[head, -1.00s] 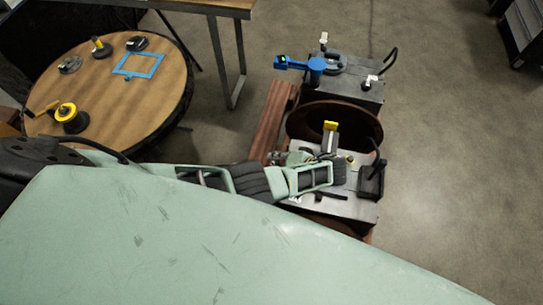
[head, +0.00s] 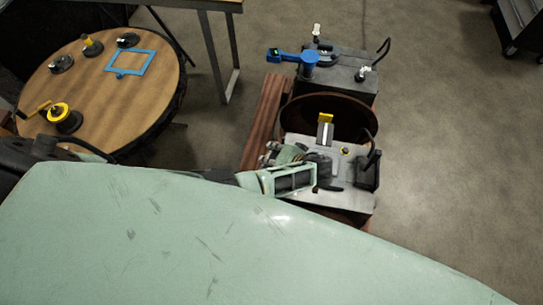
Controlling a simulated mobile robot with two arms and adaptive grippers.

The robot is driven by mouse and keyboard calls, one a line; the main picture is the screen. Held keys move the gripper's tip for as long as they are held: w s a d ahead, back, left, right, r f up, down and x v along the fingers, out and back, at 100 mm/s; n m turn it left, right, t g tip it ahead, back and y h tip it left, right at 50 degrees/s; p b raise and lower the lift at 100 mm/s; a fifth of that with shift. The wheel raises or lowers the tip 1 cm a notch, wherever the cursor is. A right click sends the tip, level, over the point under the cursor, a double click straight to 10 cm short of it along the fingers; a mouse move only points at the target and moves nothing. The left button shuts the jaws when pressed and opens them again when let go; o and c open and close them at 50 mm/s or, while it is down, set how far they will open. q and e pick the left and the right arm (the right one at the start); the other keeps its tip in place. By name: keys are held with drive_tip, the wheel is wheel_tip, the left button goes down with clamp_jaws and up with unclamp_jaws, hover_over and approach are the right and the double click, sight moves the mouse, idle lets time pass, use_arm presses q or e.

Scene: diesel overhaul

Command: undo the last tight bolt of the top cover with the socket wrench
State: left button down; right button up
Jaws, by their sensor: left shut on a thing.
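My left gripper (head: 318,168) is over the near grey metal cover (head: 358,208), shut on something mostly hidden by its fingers. A short dark bar (head: 330,187) shows beside the fingers, probably part of the socket wrench. A small yellow-ringed fitting (head: 345,151) on the cover lies just right of the gripper. A silver block with a yellow top (head: 326,122) stands behind the gripper. The bolt heads are too small or hidden to make out, and I cannot tell whether the wrench sits on one. My right gripper is out of view.
A black bracket (head: 368,172) rises at the cover's right edge. Behind are a round rusty opening (head: 350,108) and a dark block (head: 350,80) bearing a blue tool (head: 308,62). A round wooden table (head: 100,95) with parts is left.

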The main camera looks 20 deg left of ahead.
use_arm(q)
drive_tip(key=shift+w+a+m+t+h, duration=0.35)
drive_tip(key=shift+w+m+t, duration=0.25)
drive_tip(key=shift+m+t, duration=0.3)
drive_tip(key=shift+w+m+t+h, duration=0.6)
drive_tip(key=shift+w+m, duration=0.25)
drive_tip(key=shift+m, duration=0.35)
drive_tip(key=shift+w+m+t+h, duration=0.25)
drive_tip(key=shift+m+t, duration=0.05)
drive_tip(key=shift+w+d+m+t+h, duration=0.15)
drive_tip(key=shift+w+m+t+h, duration=0.35)
drive_tip(key=shift+w+m+h, duration=0.45)
drive_tip(key=shift+m+y, duration=0.25)
drive_tip(key=shift+w+d+m+t+h, duration=0.25)
drive_tip(key=shift+w+m+h, duration=0.2)
drive_tip(key=shift+m, duration=0.15)
drive_tip(key=shift+w+d+m+t+h, duration=0.15)
drive_tip(key=shift+w+m+t+h, duration=0.15)
drive_tip(key=shift+m+h, duration=0.25)
